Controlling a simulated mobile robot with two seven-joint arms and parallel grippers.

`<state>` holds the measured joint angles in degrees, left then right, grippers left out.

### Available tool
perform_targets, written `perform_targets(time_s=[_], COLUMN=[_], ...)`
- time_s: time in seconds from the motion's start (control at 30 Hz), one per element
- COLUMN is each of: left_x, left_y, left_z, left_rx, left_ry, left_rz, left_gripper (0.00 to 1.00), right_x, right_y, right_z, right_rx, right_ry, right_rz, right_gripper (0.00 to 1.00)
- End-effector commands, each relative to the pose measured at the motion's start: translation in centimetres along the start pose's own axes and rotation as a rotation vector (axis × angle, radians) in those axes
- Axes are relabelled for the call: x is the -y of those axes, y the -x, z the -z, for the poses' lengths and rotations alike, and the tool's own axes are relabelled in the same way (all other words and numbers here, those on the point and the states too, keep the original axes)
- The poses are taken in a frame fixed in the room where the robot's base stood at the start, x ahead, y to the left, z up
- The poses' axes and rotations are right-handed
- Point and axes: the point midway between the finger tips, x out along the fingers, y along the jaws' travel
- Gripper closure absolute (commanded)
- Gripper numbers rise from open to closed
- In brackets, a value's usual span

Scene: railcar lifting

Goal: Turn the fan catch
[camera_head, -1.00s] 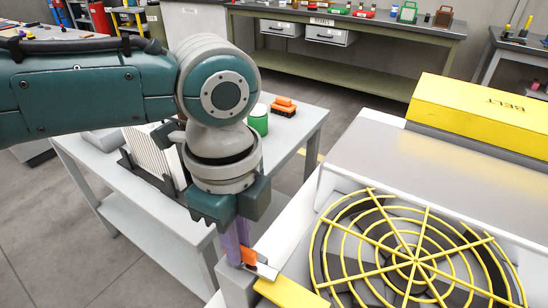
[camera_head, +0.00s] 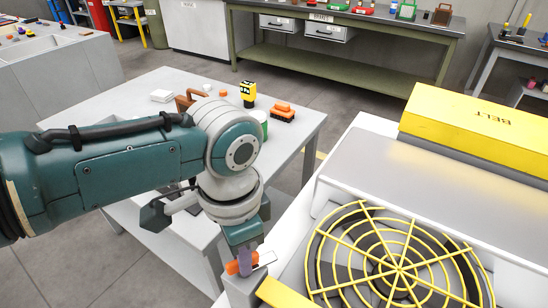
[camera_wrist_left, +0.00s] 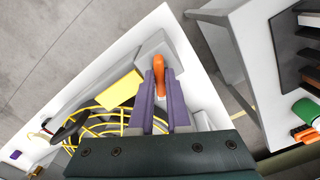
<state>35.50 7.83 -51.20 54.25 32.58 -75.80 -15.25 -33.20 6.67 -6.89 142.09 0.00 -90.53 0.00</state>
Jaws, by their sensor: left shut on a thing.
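The fan catch (camera_head: 233,267) is a small orange lever at the corner of the light grey housing, beside the yellow bar (camera_head: 285,293) near the round yellow fan guard (camera_head: 398,268). My left gripper (camera_head: 244,262) points down at it, with its purple fingers closed around the lever. In the left wrist view, the orange catch (camera_wrist_left: 159,74) lies between the two purple fingertips (camera_wrist_left: 160,92). The fingers hide part of the lever. My right gripper is in neither current view.
A yellow BELT cover (camera_head: 470,125) stands at the housing's back. A grey table (camera_head: 310,118) at the left carries an orange-and-black block (camera_head: 283,112), a green can (camera_head: 262,119) and a yellow-and-black item (camera_head: 248,94). My left arm passes over this table.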

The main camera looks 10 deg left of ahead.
Motion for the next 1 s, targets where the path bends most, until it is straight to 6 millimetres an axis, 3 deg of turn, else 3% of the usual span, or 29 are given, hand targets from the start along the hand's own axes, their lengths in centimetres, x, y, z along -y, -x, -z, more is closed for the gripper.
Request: perform_targets(time_s=[0.5,1.0], left_x=[-0.1,-0.1], left_y=[0.2,0.1], left_z=[0.1,0.1], left_rx=[-0.001,-0.001], left_ry=[0.407,0.533], left_rz=[-0.004,-0.003], left_gripper=[1.00,1.00], right_x=[-0.1,-0.2], right_y=[1.7,2.0], right_z=[0.5,0.6], right_rx=[0.001,0.002], right_ry=[0.002,0.006], right_rz=[-0.002,-0.004], right_gripper=[0.50,0.50])
